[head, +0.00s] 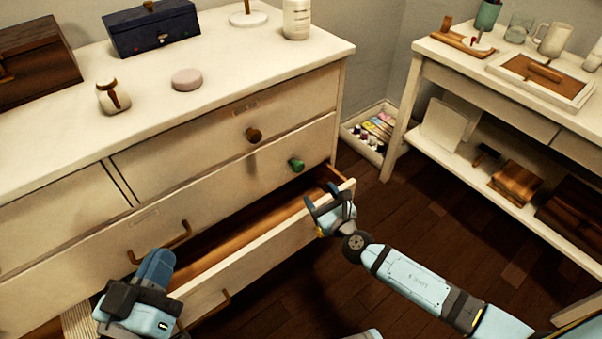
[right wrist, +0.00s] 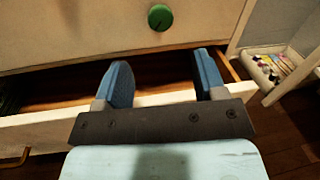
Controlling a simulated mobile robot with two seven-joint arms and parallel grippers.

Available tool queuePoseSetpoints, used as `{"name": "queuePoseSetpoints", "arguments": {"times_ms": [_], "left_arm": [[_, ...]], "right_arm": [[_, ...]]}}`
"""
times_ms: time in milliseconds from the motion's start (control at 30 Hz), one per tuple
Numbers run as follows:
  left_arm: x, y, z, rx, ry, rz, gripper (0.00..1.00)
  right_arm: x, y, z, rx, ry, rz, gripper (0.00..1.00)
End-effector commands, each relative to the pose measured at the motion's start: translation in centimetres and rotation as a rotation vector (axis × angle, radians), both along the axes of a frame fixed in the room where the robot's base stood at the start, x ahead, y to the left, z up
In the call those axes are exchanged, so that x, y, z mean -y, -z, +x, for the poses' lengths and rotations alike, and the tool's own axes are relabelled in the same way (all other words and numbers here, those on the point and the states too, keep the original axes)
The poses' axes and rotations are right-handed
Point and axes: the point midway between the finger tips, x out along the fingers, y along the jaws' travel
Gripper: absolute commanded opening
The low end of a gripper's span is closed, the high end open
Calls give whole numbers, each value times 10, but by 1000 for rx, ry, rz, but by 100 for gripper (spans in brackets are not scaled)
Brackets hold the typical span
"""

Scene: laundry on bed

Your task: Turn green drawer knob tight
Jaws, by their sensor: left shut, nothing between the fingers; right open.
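The green drawer knob (head: 296,164) is on the right side of the dresser's middle drawer front, above the pulled-out lower drawer (head: 262,247). It also shows in the right wrist view (right wrist: 160,17), ahead of the fingers, with a small dark mark on its face. My right gripper (head: 322,211) is open and empty at the right end of the open drawer's front, below and right of the knob and apart from it. The right wrist view shows its two blue fingers (right wrist: 163,82) spread over the drawer opening. My left gripper (head: 155,268) is shut and empty near the open drawer's left part.
A brown knob (head: 254,135) is on the drawer above. Metal bar handles (head: 160,243) stick out on the left. The dresser top (head: 235,90) holds a navy box (head: 150,29) and a pink disc (head: 187,79). A side table (head: 455,62) stands right, with dark floor between.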

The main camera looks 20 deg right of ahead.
Motion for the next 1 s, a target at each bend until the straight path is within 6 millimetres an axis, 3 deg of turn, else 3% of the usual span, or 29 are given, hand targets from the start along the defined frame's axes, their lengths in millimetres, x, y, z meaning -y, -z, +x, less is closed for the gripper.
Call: {"name": "queuePoseSetpoints", "arguments": {"times_ms": [200,433,633,900,1000], "left_arm": [[1,10,1,-23,8,14,0],[1,20,1,-50,17,29,0],[2,24,1,-64,21,34,0],[2,23,1,-65,23,35,0],[2,23,1,-65,23,35,0]], "right_arm": [[-10,0,49,1,2,4,64],[-17,1,85,0,2,4,64],[-20,0,98,-1,0,4,64],[-20,0,99,-2,0,4,64],[-20,0,98,-2,0,4,44]]}}
